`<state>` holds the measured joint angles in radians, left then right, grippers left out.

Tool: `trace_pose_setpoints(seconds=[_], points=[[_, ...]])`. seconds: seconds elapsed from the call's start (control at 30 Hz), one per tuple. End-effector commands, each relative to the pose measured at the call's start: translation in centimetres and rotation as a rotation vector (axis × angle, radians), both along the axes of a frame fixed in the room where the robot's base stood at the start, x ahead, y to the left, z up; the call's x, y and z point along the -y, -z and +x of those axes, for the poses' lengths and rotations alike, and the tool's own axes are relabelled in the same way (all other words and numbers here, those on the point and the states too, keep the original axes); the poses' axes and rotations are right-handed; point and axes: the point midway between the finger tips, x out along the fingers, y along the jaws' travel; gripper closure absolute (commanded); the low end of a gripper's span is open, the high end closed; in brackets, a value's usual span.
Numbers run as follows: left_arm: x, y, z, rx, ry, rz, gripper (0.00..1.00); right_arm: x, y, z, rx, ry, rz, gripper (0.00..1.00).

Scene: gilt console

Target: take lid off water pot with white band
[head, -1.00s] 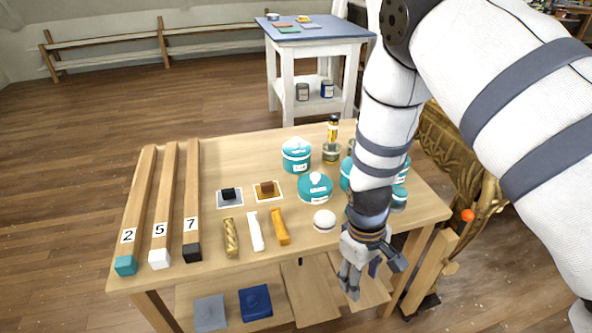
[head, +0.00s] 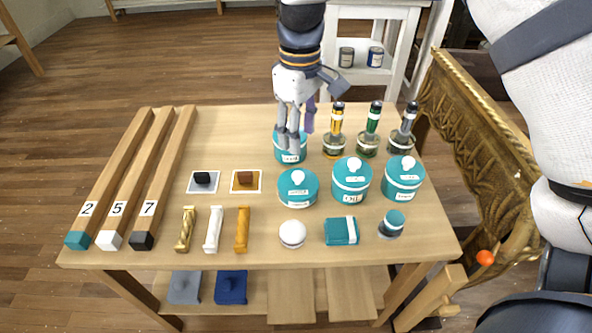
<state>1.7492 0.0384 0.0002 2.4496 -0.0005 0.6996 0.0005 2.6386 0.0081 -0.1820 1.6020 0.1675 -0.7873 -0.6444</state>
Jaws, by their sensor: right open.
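Several teal lidded pots stand on the wooden table. My right gripper (head: 289,138) is open, pointing down, with its fingers in front of and over the back-left teal pot (head: 291,156). This pot's lid and knob are largely hidden by the fingers, and I cannot tell whether they touch it. A low teal pot (head: 298,190) with a white knob sits just in front. Two taller teal pots with white knobs, a middle one (head: 351,183) and a right one (head: 403,182), show a pale line below their lids. The label writing is too small to read. My left gripper is not in view.
Brushes in jars (head: 367,143) stand behind the pots. Numbered wooden bars (head: 124,185) lie left. A gilt carved panel (head: 478,150) stands right of the table.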

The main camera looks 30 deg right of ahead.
Motion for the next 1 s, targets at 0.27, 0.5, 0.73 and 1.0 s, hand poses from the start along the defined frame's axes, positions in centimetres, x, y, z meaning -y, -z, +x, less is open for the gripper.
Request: trace_pose_setpoints(seconds=[0.27, 0.5, 0.73, 1.0], points=[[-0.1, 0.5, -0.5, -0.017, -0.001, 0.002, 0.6, -0.1, 3.7, 0.0, -0.007, -0.005, 0.002, 0.54], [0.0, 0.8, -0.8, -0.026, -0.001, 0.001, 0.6, -0.1, 7.2, -0.1, -0.002, -0.005, 0.001, 0.54], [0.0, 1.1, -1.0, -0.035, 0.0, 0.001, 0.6, -0.1, 11.3, -0.5, -0.002, -0.005, 0.001, 0.54], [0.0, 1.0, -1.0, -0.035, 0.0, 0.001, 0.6, -0.1, 11.6, -0.4, 0.004, -0.004, 0.002, 0.54]])
